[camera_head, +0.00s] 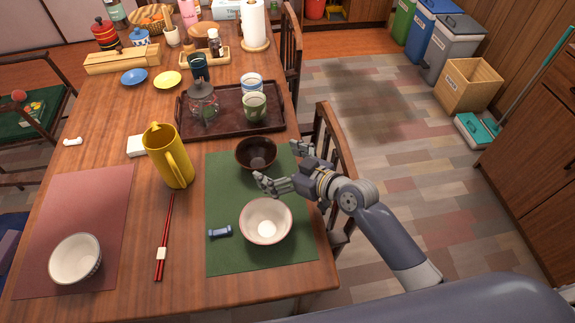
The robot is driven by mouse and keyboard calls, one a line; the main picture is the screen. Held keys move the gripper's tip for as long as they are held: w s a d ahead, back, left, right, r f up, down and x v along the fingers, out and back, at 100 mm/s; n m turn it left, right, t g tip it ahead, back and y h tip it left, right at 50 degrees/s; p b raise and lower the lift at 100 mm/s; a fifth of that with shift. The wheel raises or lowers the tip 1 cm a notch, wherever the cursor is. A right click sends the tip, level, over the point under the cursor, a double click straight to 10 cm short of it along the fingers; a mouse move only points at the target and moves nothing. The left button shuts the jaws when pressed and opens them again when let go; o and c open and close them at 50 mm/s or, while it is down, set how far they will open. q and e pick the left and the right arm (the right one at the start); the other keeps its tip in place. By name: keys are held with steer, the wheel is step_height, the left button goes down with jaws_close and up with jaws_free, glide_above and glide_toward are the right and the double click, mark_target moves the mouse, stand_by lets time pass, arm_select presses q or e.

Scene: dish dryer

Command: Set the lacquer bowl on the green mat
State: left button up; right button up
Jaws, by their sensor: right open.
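The dark brown lacquer bowl (250,160) sits upright at the far edge of the green mat (222,199). My right gripper (276,163) is open just to the right of the bowl. One finger reaches toward the bowl's near side and the other lies right of its far side. Nothing is between the fingertips, and I cannot tell whether a finger touches the bowl. My left gripper is not in view.
A pinkish-white bowl (266,222) and a small blue rest (220,232) are on the mat. A yellow pitcher (168,157) stands left of it. A dark tray (232,121) with cups lies behind. A chair (329,133) stands at right.

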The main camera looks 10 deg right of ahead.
steer(key=shift+v, duration=2.05)
